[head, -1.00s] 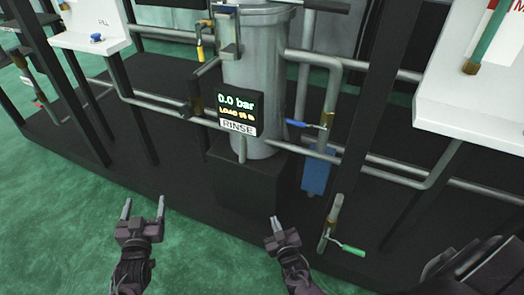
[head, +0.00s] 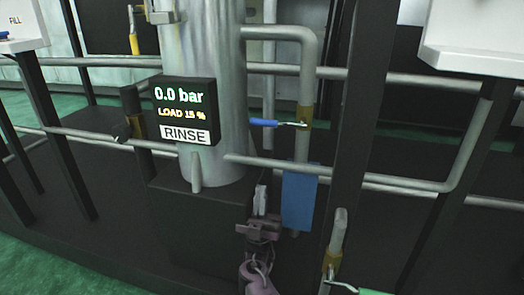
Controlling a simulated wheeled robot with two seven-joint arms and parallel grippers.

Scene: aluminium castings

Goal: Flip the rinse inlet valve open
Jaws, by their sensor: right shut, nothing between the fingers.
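A lever valve with a blue handle (head: 263,122) sits on a brass body (head: 304,118) on the vertical grey pipe right of the tank. The handle lies about level, pointing left toward the tank. No label on it can be read, so I cannot confirm it is the rinse inlet valve. The display (head: 185,110) on the tank reads 0.0 bar, LOAD 15 %, RINSE. My right gripper (head: 260,200) is shut and empty, pointing up, below the blue handle and apart from it in the picture. My left gripper is out of view.
A blue plate (head: 299,200) hangs below the valve, just right of my gripper. A dark post (head: 352,110) stands to the right. A green-handled valve (head: 372,292) is at the bottom edge. A yellow handle (head: 134,44) is at upper left. Horizontal pipes (head: 400,184) cross behind.

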